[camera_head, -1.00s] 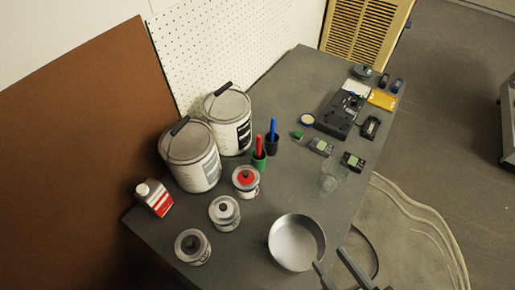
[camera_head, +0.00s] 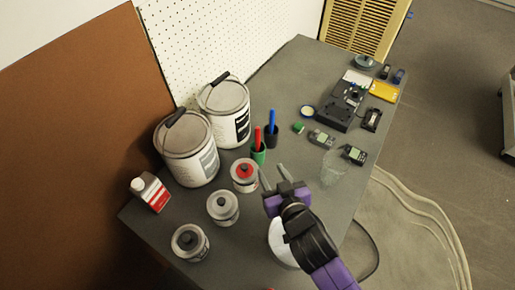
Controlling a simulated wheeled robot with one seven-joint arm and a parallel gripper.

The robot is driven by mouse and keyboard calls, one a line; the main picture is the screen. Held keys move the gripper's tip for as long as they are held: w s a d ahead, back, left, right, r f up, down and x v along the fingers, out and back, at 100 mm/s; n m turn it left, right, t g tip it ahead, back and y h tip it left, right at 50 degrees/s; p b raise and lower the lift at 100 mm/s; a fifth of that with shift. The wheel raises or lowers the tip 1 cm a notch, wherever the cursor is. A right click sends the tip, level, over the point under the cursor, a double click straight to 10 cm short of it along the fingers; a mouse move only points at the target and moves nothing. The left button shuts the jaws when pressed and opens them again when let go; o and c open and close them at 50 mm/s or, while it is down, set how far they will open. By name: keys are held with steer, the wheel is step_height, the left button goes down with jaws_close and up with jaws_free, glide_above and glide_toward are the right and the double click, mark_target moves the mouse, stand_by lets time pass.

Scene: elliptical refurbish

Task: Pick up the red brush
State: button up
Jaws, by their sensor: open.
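The red brush (camera_head: 257,138) stands upright in a small green cup (camera_head: 258,156) near the middle of the table, in the head view. A blue brush (camera_head: 272,121) stands in a dark cup (camera_head: 272,140) just behind it to the right. My gripper (camera_head: 273,178) is open and empty. Its fingers point toward the cups, a little in front of and below the red brush in the picture, and apart from it. The lower part of the red brush is hidden inside the green cup.
Two large paint cans (camera_head: 188,150) (camera_head: 223,108) stand behind left. A red-lidded can (camera_head: 244,174) is just left of my fingers. Electronics (camera_head: 335,110) lie at the back right. Grey table (camera_head: 287,70) is clear behind the cups.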

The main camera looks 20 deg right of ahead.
mark_target(258, 139)
steer(key=shift+m+h, duration=0.6)
steer(key=shift+h, duration=0.1)
steer(key=w, duration=0.3)
steer(key=w+r, duration=0.1)
steer(key=w, duration=0.2)
steer(key=w+r, duration=0.1)
steer(key=w, duration=0.2)
steer(key=shift+d, duration=0.1)
steer(key=shift+p+x, duration=0.45)
steer(key=shift+x, duration=3.25)
steer(key=shift+d, duration=0.1)
steer(key=shift+c, duration=0.2)
jaws_close()
